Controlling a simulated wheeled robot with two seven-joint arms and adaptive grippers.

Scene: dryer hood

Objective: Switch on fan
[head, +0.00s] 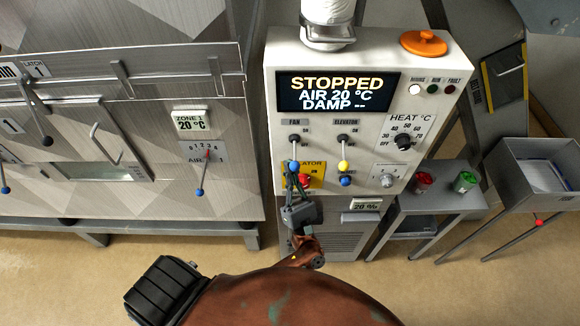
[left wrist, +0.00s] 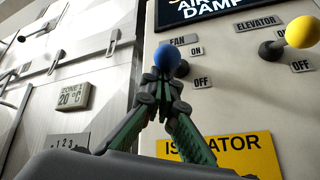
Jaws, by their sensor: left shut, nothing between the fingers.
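The fan switch is a lever with a blue knob (head: 294,165) under the FAN label on the white control panel (head: 285,60). The lever points down, towards its OFF side. My left gripper (head: 292,178) is shut and empty, with its fingertips just below the knob. In the left wrist view the blue knob (left wrist: 167,57) appears right at the closed fingertips (left wrist: 162,80); I cannot tell whether they touch. The display (head: 338,92) reads STOPPED, AIR 20 °C, DAMP --. My right gripper is not in view.
The elevator lever with a yellow knob (head: 343,166) is close on the right. A yellow isolator plate (head: 317,171) with a red handle (head: 304,180) lies behind my gripper. A heat dial (head: 404,141) is further right. A metal dryer cabinet (head: 90,200) stands left.

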